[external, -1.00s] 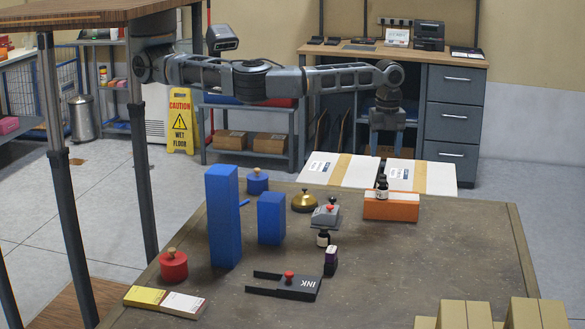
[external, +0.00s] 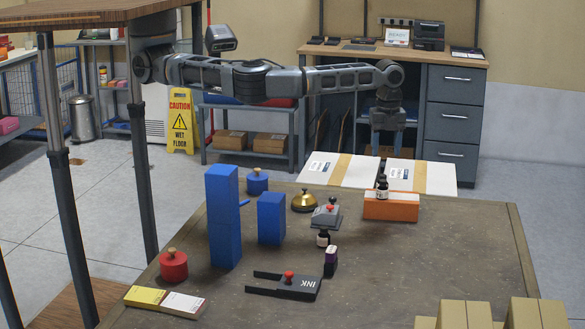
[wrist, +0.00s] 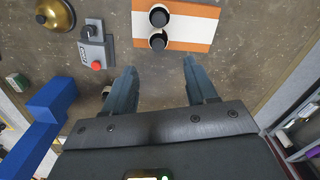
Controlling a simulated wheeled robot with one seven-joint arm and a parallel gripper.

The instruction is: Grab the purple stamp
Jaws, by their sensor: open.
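My gripper (external: 387,127) hangs pointing down above the far side of the table, well behind and to the right of the stamp. In the wrist view its two fingers (wrist: 160,85) are spread apart with nothing between them.
An orange-and-white holder (external: 391,207) with dark bottles, a grey device (external: 325,216) with a red knob and a brass bell (external: 303,202) stand behind the stamp. Blue blocks (external: 223,215) rise on the left. The table's right side is mostly clear.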

